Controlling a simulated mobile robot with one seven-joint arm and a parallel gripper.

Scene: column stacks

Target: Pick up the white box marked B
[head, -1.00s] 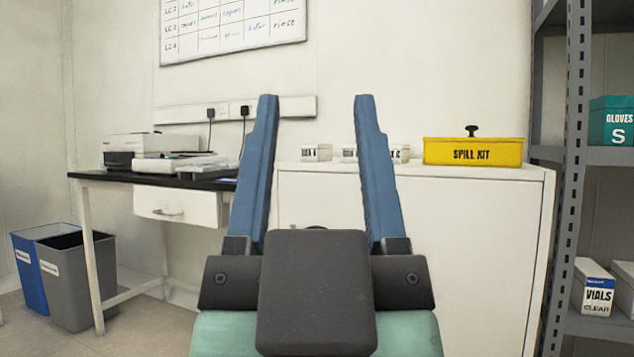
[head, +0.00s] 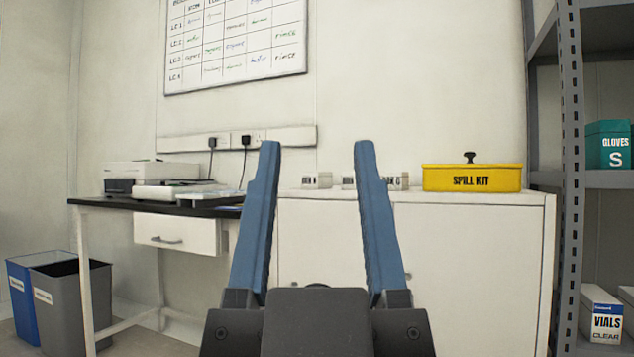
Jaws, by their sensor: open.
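My gripper (head: 317,146) is open and empty, its two blue fingers pointing up and away from me in front of the white cabinet. Three small white boxes stand in a row on the cabinet top. The left box (head: 317,180) shows between my fingers, with a small dark label ending in what looks like A. The middle box (head: 348,182) is partly hidden behind my right finger, and its letter is covered. The right box (head: 398,181) shows just right of that finger; its letter looks like C or G. No B can be read.
A yellow spill kit (head: 472,178) stands right of the boxes on the cabinet (head: 480,260). A grey shelf rack (head: 571,200) rises at right. A black-topped desk (head: 90,201) with equipment and two bins (head: 72,300) are at left.

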